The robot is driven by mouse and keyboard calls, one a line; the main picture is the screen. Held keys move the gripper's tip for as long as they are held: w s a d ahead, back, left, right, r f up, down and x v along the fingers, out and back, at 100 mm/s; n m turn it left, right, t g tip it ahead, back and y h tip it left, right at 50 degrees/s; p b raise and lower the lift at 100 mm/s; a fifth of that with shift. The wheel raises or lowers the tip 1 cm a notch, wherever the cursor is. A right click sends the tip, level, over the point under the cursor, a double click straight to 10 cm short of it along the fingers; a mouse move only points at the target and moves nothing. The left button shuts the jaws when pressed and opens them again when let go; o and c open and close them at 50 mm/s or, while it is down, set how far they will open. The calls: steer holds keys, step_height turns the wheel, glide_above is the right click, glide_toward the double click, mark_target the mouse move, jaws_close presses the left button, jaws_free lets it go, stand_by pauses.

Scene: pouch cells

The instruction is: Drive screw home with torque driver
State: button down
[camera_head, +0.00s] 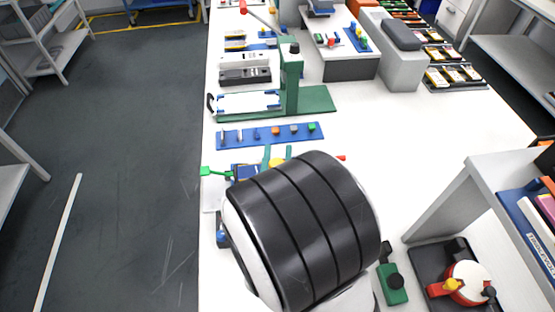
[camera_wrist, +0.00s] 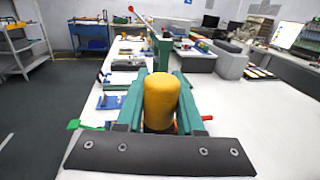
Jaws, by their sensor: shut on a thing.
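My gripper (camera_wrist: 160,80) has two teal fingers, one on each side of a yellow-orange rounded handle, which I take to be the torque driver (camera_wrist: 160,102). It is shut on this handle. In the head view a bit of the yellow handle (camera_head: 277,162) shows between the finger ends, beyond my dark arm link. A blue fixture (camera_head: 246,170) with a green lever (camera_head: 212,171) is next to it on the left. The screw and the driver's tip are hidden in both views, so I cannot tell whether they touch.
A blue strip with several coloured pieces (camera_head: 270,135) lies just beyond. A green press stand (camera_head: 291,80) rises behind it. At the lower right are a dark tray with a red and white round device (camera_head: 467,282) and a grey-white shelf (camera_head: 448,190). The white bench right of centre is clear.

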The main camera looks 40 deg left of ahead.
steer(key=shift+r, duration=0.15)
steer(key=w+a+n+g+y, duration=0.6)
steer(key=w+a, duration=0.5)
steer(key=w, duration=0.3)
steer(key=shift+w+r+g, duration=0.15)
steer(key=shift+r+g, duration=0.15)
steer(key=shift+g, duration=0.3)
step_height(320, 180, down, 6)
steer(key=shift+f, duration=0.15)
steer(key=shift+f, duration=0.95)
stand_by(2.5)
